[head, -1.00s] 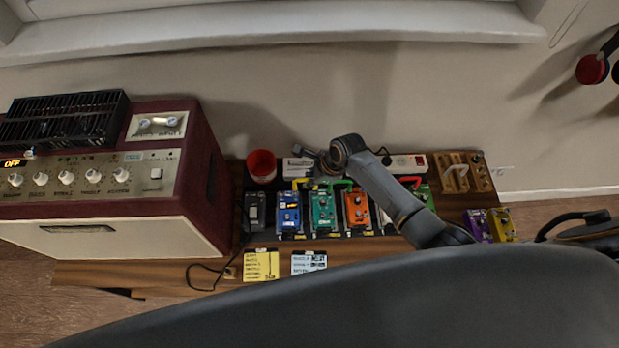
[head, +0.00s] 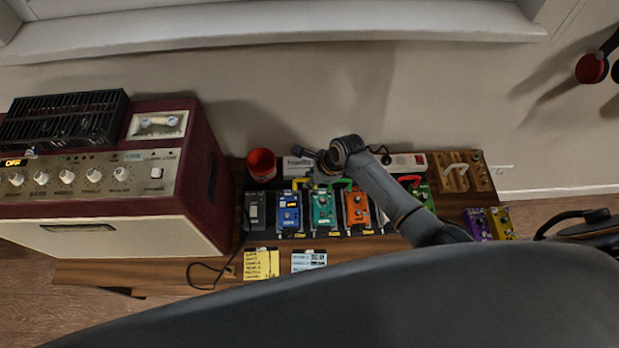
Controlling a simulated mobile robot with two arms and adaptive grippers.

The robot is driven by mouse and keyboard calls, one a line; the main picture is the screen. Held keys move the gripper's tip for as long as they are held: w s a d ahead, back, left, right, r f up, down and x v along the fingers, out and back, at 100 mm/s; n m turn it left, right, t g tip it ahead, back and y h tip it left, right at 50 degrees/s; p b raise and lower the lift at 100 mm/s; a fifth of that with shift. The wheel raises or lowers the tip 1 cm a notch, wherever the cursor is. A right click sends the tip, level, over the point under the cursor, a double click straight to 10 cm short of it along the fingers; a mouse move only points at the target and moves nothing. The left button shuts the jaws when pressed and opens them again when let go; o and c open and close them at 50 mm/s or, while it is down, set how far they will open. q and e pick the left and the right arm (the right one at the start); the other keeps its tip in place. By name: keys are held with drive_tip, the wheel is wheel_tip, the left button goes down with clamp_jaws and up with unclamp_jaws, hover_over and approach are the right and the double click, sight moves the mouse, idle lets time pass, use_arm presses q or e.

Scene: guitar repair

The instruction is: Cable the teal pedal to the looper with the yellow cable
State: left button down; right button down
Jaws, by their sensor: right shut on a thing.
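The teal pedal (head: 323,211) stands in the row on the pedalboard, between the blue pedal (head: 288,213) and the orange pedal (head: 358,206). My right arm reaches in from the right, over the row. My right gripper (head: 312,178) is small in the picture, just behind the blue and teal pedals, and its fingers are partly hidden. It is shut on what looks like the yellow cable (head: 299,183), of which only a short piece shows. I cannot tell which pedal is the looper. My left gripper is out of view.
A large amp (head: 120,235) stands left of the pedals. A red cup (head: 262,163), a power strip (head: 405,162) and a wooden block with handles (head: 455,172) stand at the back. Purple (head: 477,224) and yellow (head: 501,223) pedals sit right. Yellow (head: 261,264) and white (head: 309,261) notes lie in front.

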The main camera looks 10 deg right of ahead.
drive_tip(key=shift+f+b, duration=0.35)
drive_tip(key=shift+f, duration=0.55)
drive_tip(key=c, duration=1)
unclamp_jaws()
drive_tip(key=shift+r, duration=0.15)
wheel_tip(320, 180, up, 8)
drive_tip(key=p, duration=0.9)
